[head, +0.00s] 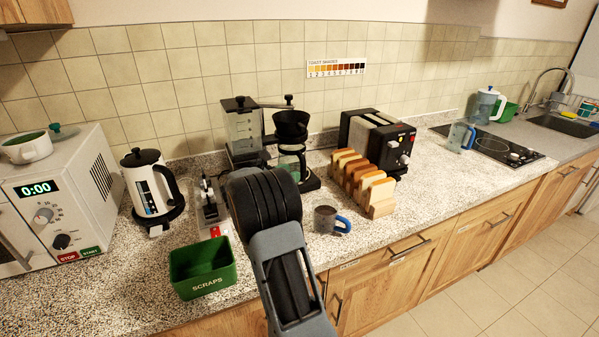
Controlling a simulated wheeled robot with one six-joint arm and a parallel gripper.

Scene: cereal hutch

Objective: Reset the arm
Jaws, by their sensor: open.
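My arm rises from the bottom edge in the middle of the head view, a grey link topped by a thick black ribbed joint. It stands in front of the counter, between the green scraps bin (203,268) and the mug (327,220) with a blue handle. I cannot make out my gripper's fingers in this view. The arm covers part of the counter's front edge and some of the space before the coffee maker (291,130).
A microwave (90,190) and a white kettle (147,185) stand at left. A toaster (375,135) and a wooden rack of bread slices (380,208) stand right of centre. A hob (495,147) and a sink (562,122) lie far right. The counter between rack and hob is mostly clear.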

